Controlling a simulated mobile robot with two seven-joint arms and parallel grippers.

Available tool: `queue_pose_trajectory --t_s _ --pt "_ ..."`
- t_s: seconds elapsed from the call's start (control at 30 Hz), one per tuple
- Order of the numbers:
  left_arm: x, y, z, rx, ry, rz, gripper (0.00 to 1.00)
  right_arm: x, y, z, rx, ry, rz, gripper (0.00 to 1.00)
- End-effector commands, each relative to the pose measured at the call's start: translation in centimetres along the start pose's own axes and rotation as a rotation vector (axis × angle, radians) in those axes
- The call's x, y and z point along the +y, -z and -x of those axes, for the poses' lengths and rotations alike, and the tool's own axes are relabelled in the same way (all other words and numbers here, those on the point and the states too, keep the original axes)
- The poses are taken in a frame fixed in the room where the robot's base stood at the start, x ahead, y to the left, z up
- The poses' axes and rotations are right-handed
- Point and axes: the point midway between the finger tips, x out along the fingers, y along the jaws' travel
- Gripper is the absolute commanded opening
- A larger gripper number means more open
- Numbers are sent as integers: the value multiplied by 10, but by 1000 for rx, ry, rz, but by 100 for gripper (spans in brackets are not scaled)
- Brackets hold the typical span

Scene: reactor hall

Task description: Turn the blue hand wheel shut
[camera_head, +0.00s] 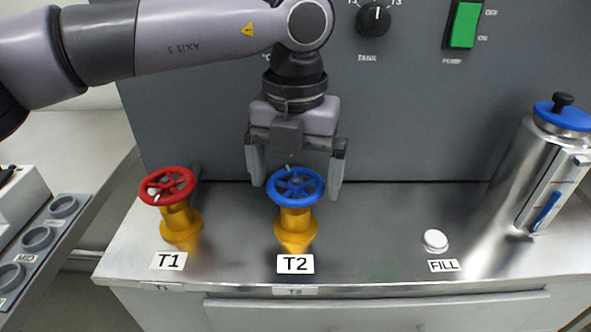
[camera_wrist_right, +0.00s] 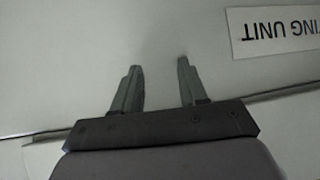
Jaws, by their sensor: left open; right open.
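The blue hand wheel (camera_head: 296,186) sits on a yellow valve body (camera_head: 295,228) behind the T2 label (camera_head: 295,264), at the middle of the steel bench. My left gripper (camera_head: 296,190) comes down from above and behind the wheel. Its fingers are spread, one to the left and one to the right of the wheel. I cannot tell whether either finger touches the rim. My right gripper (camera_wrist_right: 160,85) shows in the right wrist view, open and empty in front of a pale surface; it is not in the head view.
A red hand wheel (camera_head: 167,186) stands left of the blue one, behind the T1 label. A white button (camera_head: 435,240) and a metal canister (camera_head: 545,165) with a blue lid are to the right. The back panel carries a TANK knob (camera_head: 373,19) and a green PUMP switch (camera_head: 464,25).

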Motion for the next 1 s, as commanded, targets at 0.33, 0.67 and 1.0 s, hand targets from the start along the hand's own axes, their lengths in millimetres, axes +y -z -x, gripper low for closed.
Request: queue_pose_trajectory --t_s 0.33,0.67,1.0 --pt "0 0 0 0 0 0 54 0 0 0 0 -1 0 43" --pt "0 0 0 2 0 -32 54 0 0 0 0 -1 0 43" --pt "0 0 0 3 1 -244 54 0 0 0 0 0 0 43"
